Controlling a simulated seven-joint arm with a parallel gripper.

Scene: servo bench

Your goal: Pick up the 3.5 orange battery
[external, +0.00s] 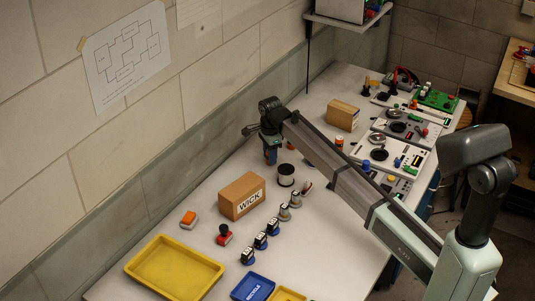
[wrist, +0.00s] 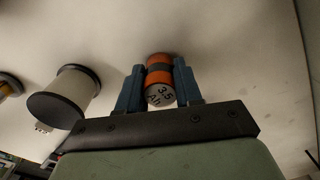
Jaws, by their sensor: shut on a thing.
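The orange battery (wrist: 159,72) has a dark band and a pale end marked 3.5, and shows in the wrist view between the two blue fingers of my gripper (wrist: 160,84). The fingers are shut on its sides. In the external view my gripper (external: 270,155) hangs over the bench, behind the cardboard WICK box, and the battery is too small and covered there to make out clearly. I cannot tell whether the battery touches the bench.
A dark-ended spool (wrist: 65,95) stands left of my gripper in the wrist view. On the bench are the WICK box (external: 242,196), a yellow tray (external: 140,262), a blue bin (external: 253,287), several blue-based items (external: 261,241) and control panels (external: 390,155). The wall is close behind.

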